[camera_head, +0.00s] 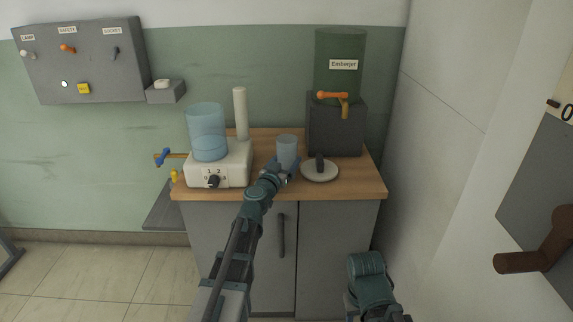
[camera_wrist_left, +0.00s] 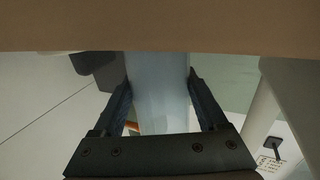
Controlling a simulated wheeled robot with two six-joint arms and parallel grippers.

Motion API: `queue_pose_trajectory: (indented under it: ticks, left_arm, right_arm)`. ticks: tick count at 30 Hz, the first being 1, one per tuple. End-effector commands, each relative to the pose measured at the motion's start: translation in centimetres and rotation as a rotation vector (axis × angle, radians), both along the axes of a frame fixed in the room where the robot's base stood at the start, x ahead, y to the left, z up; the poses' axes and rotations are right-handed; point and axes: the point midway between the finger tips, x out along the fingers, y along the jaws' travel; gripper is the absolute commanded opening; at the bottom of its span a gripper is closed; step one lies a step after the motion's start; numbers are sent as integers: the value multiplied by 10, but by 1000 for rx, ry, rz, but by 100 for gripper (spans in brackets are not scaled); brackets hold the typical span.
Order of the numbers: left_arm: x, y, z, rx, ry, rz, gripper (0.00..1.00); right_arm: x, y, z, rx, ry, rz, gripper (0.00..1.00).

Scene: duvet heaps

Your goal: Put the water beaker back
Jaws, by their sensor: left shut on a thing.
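The water beaker (camera_head: 287,148) is a small, clear bluish cup near the middle of the wooden counter top (camera_head: 258,185). My left gripper (camera_head: 281,167) is shut on the water beaker, which looks upright. In the left wrist view the beaker (camera_wrist_left: 160,95) fills the space between the two dark fingers, and the brown counter edge (camera_wrist_left: 160,28) crosses the top of the picture. I cannot tell whether the beaker's base touches the counter. My right arm shows at the lower right, but its gripper fingers do not show.
Left of the beaker stands a white dial base (camera_head: 232,163) with a blue container (camera_head: 207,130). A white post (camera_head: 241,114) rises behind. To the right are a round pale disc (camera_head: 320,171) and the dark Emberjet dispenser (camera_head: 335,126) with an orange-handled tap. A wall closes the right side.

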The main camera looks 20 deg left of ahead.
Motion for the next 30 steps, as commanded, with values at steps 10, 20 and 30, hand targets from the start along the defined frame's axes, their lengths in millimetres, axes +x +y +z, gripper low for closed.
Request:
queue_pose_trajectory:
  ticks: [10,20,30]
  left_arm:
    - [0,0,-2,0,0,0,93]
    - [0,0,-1,0,0,0,100]
    - [-33,3,1,0,0,0,100]
  right_arm:
    - [0,0,-2,0,0,0,50]
    - [0,0,-1,0,0,0,50]
    - [0,0,1,0,0,0,50]
